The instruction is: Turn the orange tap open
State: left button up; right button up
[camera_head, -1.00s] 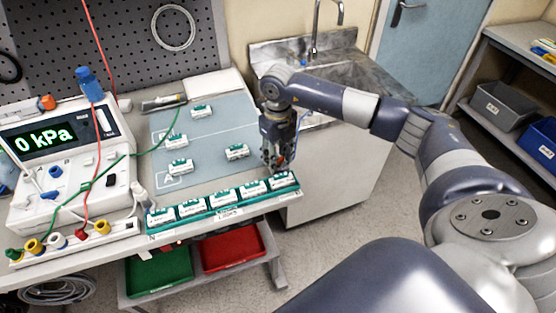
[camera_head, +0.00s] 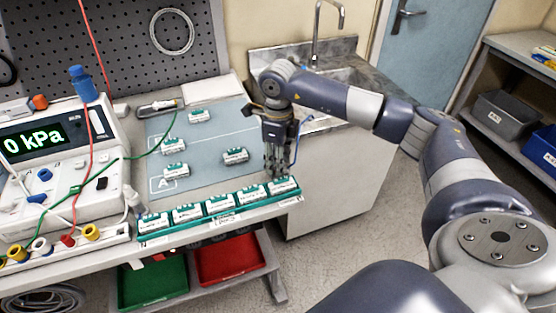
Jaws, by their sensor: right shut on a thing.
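A small orange piece (camera_head: 40,102) sits at the back of the white pressure unit (camera_head: 60,150), whose display reads 0 kPa. I cannot tell whether this piece is the orange tap. My right gripper (camera_head: 278,172) points down at the right end of a row of green-and-white boxes on a teal rail (camera_head: 160,234). Its fingers are shut on the rightmost box (camera_head: 284,187), which stands in line with the others; the fingertips hide part of it. My left gripper is not in view.
More green-and-white boxes lie on the grey mat (camera_head: 200,165). A blue cap (camera_head: 83,82), red and green tubes and coloured knobs (camera_head: 91,232) are at the left. Green (camera_head: 152,283) and red (camera_head: 228,259) trays sit below. A sink (camera_head: 345,75) stands behind my right arm.

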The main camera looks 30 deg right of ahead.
dwell(0.3)
jog(key=o, duration=1)
jog(key=shift+o, duration=0.2)
